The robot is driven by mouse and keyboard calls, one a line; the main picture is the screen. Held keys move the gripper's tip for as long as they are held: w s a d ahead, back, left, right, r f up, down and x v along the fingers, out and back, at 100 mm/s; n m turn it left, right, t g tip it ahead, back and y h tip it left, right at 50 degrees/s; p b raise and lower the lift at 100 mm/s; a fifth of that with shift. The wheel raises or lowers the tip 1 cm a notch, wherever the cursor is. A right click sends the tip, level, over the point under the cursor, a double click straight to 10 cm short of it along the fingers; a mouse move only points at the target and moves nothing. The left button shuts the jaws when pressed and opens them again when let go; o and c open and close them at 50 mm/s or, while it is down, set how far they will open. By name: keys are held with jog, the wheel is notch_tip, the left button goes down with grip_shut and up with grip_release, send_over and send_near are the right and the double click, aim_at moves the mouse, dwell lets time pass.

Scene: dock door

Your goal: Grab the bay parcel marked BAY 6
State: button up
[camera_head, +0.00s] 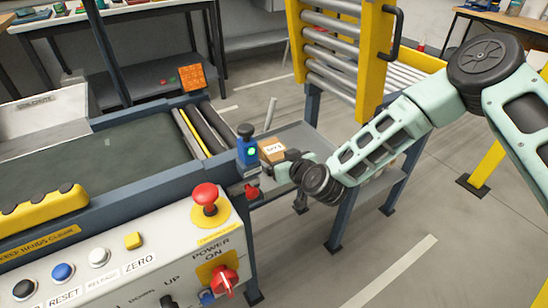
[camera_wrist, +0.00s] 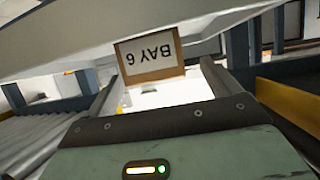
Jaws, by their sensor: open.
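A small brown cardboard parcel with a white label (camera_wrist: 151,55) stands ahead in the wrist view. The label reads BAY 6, upside down in that picture. My gripper (camera_wrist: 163,75) is open, one finger on each side in the wrist view. The parcel lies ahead of the gap, closer to the left finger, and I cannot tell if it is between the fingertips. In the head view the parcel (camera_head: 272,151) sits on a grey tray-like surface past the conveyor's end, and my gripper (camera_head: 277,171) is close beside it, its fingers largely hidden.
A blue post device with a black knob and green light (camera_head: 247,149) stands just left of the parcel in the head view. A yellow-framed roller gate (camera_head: 340,50) rises behind. The control panel (camera_head: 130,262) with a red stop button (camera_head: 206,197) is in front. An orange block (camera_head: 191,78) lies behind the conveyor (camera_head: 110,150).

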aim_at(274, 152)
jog(key=shift+d+b+x, duration=0.2)
jog(key=shift+b+x, duration=0.15)
jog(key=shift+x, duration=2.4)
jog(key=shift+w+r, duration=0.2)
jog(key=c, duration=1.2)
jog(key=shift+r, duration=0.1)
